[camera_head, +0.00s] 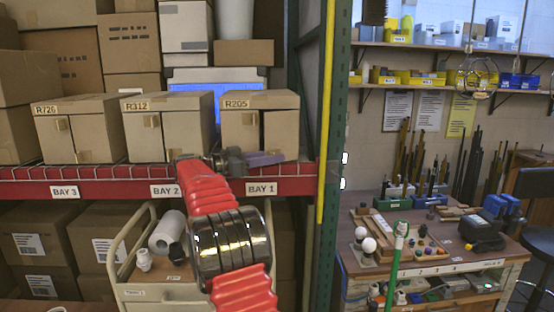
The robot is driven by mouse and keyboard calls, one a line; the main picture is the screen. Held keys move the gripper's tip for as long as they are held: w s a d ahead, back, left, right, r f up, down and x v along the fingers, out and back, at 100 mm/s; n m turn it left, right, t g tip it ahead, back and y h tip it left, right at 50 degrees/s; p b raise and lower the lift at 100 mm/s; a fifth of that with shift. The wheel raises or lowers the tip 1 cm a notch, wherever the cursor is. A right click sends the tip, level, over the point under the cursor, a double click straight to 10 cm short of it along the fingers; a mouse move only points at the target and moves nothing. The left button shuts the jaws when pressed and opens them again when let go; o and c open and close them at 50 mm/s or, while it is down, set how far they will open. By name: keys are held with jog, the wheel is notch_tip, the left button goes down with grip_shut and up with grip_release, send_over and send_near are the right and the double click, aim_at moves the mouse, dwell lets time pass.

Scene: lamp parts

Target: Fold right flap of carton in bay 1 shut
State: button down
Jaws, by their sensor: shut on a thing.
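The carton in bay 1 (240,134), labelled R205, stands at the right end of the red-edged shelf. Its front shows a dark upright gap near the middle. The right flap (281,132) is the panel right of that gap; how far it stands out is hard to tell. My gripper (238,161) is low in front of this carton, at the shelf edge, pointing right. It is shut on a flat grey-purple piece (264,159) that reaches right across the carton's lower front. Whether this piece touches the flap cannot be told. The gripper hides part of the carton's bottom.
Carton R312 (183,133) in bay 2 and carton R726 (93,138) in bay 3 stand to the left. A green rack post (333,130) with a yellow strip rises right of bay 1. A cream cart (135,290) stands below. A workbench (440,258) is at right.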

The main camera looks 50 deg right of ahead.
jog(key=shift+r, duration=0.15)
jog(key=c, duration=1.4)
grip_release()
jog(key=shift+c, duration=0.2)
jog(key=v, duration=1.3)
jog(key=shift+a, duration=0.35)
jog(key=shift+w, duration=0.15)
